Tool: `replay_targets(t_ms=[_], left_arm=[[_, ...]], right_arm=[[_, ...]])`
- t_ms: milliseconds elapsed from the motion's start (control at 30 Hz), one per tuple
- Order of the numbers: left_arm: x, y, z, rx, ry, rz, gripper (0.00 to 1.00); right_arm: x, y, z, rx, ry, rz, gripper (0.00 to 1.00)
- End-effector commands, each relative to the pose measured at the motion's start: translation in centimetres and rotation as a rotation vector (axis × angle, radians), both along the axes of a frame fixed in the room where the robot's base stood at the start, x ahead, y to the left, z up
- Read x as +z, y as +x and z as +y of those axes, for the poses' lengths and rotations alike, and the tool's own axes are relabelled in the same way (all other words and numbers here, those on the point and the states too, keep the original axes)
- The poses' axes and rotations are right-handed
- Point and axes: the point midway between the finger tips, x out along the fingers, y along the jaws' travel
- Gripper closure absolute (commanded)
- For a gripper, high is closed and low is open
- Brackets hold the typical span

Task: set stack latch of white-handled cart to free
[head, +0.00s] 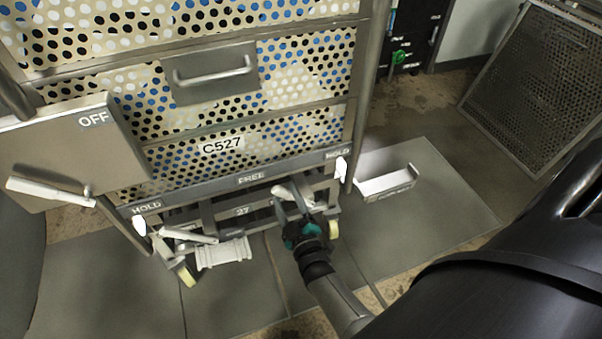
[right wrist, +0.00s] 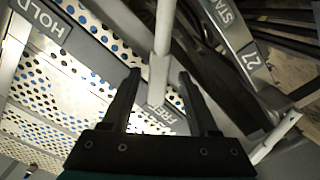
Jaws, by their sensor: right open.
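The cart (head: 228,147) has perforated metal sides and a C527 label. Its lower rail (head: 290,170) is marked HOLD at both ends and FREE in the middle. A white lever (head: 284,191) shows below the rail, right of the FREE mark. My right gripper (head: 289,194) is open there, its fingers pointing at the cart. In the right wrist view the white lever (right wrist: 160,80) passes between the open fingers (right wrist: 160,76), with a gap on each side. The lever's end overlaps the FREE plate (right wrist: 158,117). Whether the fingers touch it cannot be told. My left gripper is out of view.
A panel marked OFF (head: 60,146) with a white handle (head: 50,191) stands at the left. A white spool-like piece (head: 223,252) lies below the cart's front. A pale tray-like piece (head: 386,183) lies on the floor mat at right. A mesh panel (head: 530,90) leans farther right.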

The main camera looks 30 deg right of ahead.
Motion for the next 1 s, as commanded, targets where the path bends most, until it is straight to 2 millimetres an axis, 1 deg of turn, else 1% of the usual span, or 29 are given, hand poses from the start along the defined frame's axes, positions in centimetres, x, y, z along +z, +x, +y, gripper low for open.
replay_targets(t_ms=[33, 267, 400, 500, 600, 700, 800, 1000], left_arm=[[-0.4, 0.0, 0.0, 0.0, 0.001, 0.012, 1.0], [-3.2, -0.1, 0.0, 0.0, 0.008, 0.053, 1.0], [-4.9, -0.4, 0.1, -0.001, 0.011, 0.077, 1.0], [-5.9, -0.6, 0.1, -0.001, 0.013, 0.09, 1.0], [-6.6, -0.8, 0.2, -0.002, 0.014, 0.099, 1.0], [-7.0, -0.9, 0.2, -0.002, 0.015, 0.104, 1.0], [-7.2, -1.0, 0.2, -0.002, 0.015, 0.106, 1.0], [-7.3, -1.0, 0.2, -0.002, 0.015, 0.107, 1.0]], right_arm=[[0.2, -0.9, 0.3, 0.0, 0.002, 0.004, 0.4], [0.1, -5.1, 1.3, 0.001, 0.001, 0.005, 0.4], [0.1, -8.0, 2.0, 0.001, 0.001, 0.006, 0.4], [0.1, -10.0, 2.5, 0.002, 0.001, 0.005, 0.4], [0.1, -11.5, 2.8, 0.002, 0.0, 0.005, 0.4], [0.0, -12.5, 3.1, 0.002, 0.0, 0.004, 0.4], [0.0, -12.9, 3.2, 0.002, 0.0, 0.002, 0.4], [0.0, -13.1, 3.3, 0.002, 0.0, 0.002, 0.4]])
